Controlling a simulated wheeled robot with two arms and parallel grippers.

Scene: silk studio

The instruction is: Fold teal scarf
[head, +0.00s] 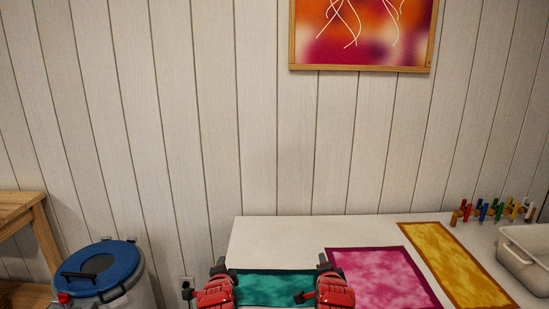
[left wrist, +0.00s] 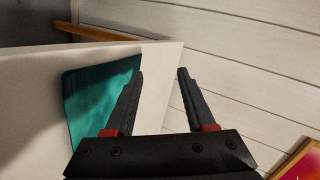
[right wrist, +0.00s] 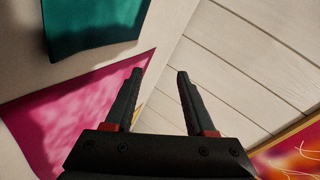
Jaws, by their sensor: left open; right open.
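The teal scarf (head: 276,287) lies flat on the white table near its front, between my two grippers in the head view. It also shows at the left of the left wrist view (left wrist: 92,100) and at the top left of the right wrist view (right wrist: 90,22). My left gripper (head: 219,268) is at the scarf's left end, open and empty. My right gripper (head: 325,268) is at the scarf's right end, open and empty. In both wrist views nothing is between the fingers. The scarf's near part is out of the head view.
A magenta cloth (head: 380,279) lies right of the scarf, close to my right gripper. A yellow cloth (head: 455,265) lies further right. A white bin (head: 526,262) and a rack of coloured pegs (head: 490,211) stand at the right. The white table (head: 290,235) is bare behind the scarf. A blue-lidded drum (head: 103,266) stands left.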

